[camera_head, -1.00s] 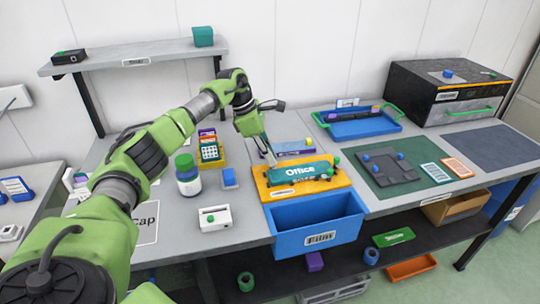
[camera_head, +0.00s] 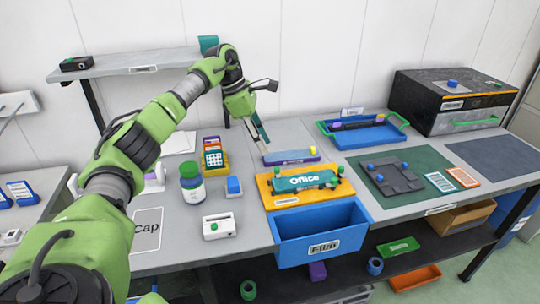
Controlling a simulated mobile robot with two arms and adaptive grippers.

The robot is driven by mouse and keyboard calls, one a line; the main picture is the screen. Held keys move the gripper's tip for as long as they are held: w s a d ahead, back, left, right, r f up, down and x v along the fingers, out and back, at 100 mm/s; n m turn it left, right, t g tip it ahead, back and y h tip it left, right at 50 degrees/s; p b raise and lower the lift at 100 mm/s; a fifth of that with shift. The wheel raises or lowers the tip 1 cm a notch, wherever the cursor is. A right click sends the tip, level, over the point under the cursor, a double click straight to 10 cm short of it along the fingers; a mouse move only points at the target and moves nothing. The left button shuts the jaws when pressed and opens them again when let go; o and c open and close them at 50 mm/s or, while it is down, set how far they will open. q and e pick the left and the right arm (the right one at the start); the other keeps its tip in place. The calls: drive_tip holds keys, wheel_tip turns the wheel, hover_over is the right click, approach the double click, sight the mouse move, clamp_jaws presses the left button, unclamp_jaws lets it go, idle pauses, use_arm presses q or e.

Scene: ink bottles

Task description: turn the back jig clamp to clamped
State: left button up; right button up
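An orange board (camera_head: 269,203) bears a teal case marked "Office" (camera_head: 304,181). Small dark fittings with green knobs stand at its right side; the back knob (camera_head: 340,170) is nearer the wall. A dark grey plate (camera_head: 394,179) with several blue knobs lies on a green mat (camera_head: 420,159) to the right. I cannot tell the clamp's setting from these small parts. My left gripper (camera_head: 265,150) points down near a purple block (camera_head: 290,157), behind and left of the orange board. Its fingers look close together, and I see nothing held. My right gripper is out of view.
A blue "Film" bin (camera_head: 322,229) hangs at the front edge. A green-capped bottle (camera_head: 191,183), a blue block (camera_head: 234,186) and a white box (camera_head: 218,226) stand left. A blue tray (camera_head: 347,137) and a dark cabinet (camera_head: 450,102) are at the back right.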

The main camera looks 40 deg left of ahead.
use_arm(q)
drive_tip(key=shift+v, duration=1.7)
